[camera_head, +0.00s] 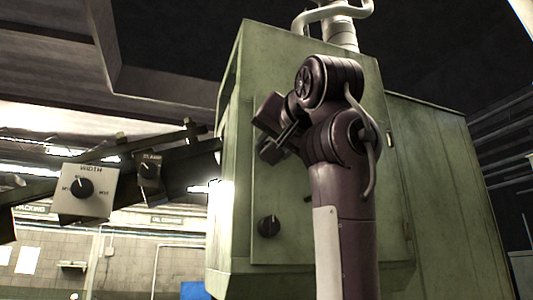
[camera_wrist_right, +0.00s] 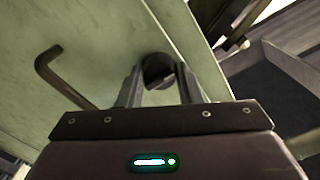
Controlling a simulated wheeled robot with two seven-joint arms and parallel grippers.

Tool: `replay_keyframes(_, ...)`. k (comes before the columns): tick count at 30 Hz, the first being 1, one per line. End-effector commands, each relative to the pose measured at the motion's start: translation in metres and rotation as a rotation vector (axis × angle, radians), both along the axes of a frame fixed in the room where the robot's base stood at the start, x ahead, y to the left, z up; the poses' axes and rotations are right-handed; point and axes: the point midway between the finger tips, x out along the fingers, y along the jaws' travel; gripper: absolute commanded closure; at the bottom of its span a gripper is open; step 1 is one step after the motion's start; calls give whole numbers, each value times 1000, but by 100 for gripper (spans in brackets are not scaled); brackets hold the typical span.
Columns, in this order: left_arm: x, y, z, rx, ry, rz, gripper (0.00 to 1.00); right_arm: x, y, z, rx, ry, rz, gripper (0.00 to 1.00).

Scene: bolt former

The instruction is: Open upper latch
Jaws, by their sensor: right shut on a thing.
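The green cabinet door (camera_head: 290,200) fills the middle of the head view and is shut. A round black latch knob (camera_wrist_right: 157,68) on the green panel shows in the right wrist view. My right gripper (camera_wrist_right: 159,84) has its two fingers on either side of this knob and is shut on it. In the head view my right arm covers the upper part of the door, so the upper latch is hidden there. The lower latch (camera_head: 268,225), a black knob, is in plain sight low on the door. My left gripper is not in view.
A bent dark handle (camera_wrist_right: 62,76) sticks out from the panel in the wrist view, left of the knob. A control box marked WIDTH (camera_head: 84,190) and a smaller dark knob box (camera_head: 150,170) stand left of the cabinet. A pipe (camera_head: 340,32) rises from its top.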

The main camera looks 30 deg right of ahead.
Motion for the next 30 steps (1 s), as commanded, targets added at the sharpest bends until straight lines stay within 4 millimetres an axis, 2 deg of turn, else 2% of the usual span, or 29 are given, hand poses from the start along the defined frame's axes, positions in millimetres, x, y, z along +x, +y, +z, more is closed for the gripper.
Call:
replay_keyframes(5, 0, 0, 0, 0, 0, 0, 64, 0, 0, 0, 48, -11, 0, 100)
replay_keyframes(10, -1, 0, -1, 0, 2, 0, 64, 0, 0, 0, 327, -80, -2, 100)
replay_keyframes(16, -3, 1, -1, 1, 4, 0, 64, 0, 0, 0, 525, -127, -2, 100)
replay_keyframes(23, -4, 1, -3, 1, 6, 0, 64, 0, -1, 0, 891, -215, -2, 100)
replay_keyframes(30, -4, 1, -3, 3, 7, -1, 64, 0, 0, 0, 939, -226, 0, 100)
